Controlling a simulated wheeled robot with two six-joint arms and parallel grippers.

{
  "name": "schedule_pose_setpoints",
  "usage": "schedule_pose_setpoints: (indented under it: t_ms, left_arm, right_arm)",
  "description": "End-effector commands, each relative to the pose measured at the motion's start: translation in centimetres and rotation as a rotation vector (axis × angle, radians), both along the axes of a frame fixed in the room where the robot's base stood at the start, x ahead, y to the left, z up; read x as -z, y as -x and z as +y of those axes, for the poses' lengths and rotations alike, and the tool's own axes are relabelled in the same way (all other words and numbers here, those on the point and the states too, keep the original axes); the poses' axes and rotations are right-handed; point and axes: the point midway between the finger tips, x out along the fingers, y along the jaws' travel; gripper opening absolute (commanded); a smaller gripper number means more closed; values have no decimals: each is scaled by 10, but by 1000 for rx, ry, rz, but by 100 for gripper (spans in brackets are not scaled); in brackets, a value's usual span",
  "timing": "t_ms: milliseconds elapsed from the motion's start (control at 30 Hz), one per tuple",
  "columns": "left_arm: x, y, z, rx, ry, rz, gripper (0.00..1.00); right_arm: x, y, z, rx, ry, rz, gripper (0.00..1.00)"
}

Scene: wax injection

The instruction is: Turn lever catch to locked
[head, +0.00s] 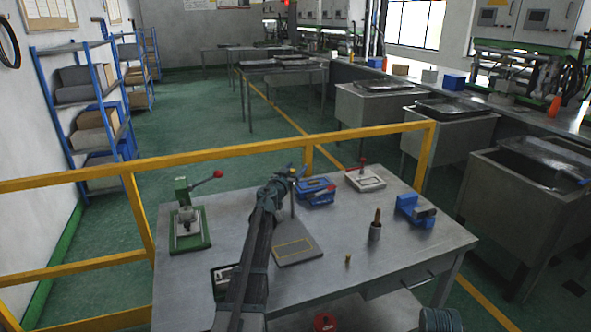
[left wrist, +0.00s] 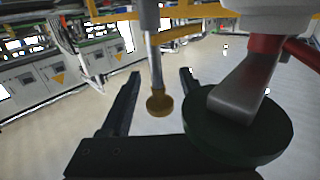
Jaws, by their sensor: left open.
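My left gripper (head: 289,173) is over the middle of the metal table, above a dark base plate (head: 298,247) with a yellow outline. In the left wrist view its two dark fingers (left wrist: 160,80) are apart. A grey rod with a brass round end (left wrist: 159,104) shows between them; I cannot tell whether they touch. A grey lever-like piece (left wrist: 240,88) with a red collar (left wrist: 265,45) shows close by at right, over a dark green disc (left wrist: 242,132). I cannot tell for certain which part is the lever catch, or its position. My right gripper is not in view.
A yellow rail (head: 215,158) runs behind. The front right tabletop is mostly clear.

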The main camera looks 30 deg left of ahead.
Motion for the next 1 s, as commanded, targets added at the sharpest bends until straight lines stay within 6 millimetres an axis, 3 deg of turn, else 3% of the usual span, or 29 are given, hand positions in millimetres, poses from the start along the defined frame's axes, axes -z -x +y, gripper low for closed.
schedule_pose_setpoints:
  t_ms: [67, 400, 433, 767, 1000]
  left_arm:
    - [0, 0, 0, 0, 0, 0, 62]
    - [0, 0, 0, 0, 0, 0, 2]
    - [0, 0, 0, 0, 0, 0, 0]
    - [0, 1, 0, -19, 0, 0, 0]
    - [0, 2, 2, -137, 0, 0, 0]
  right_arm:
    - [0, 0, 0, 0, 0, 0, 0]
    - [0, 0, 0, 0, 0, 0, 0]
    - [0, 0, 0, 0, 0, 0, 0]
    - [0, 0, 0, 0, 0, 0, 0]
    - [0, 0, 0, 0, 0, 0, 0]
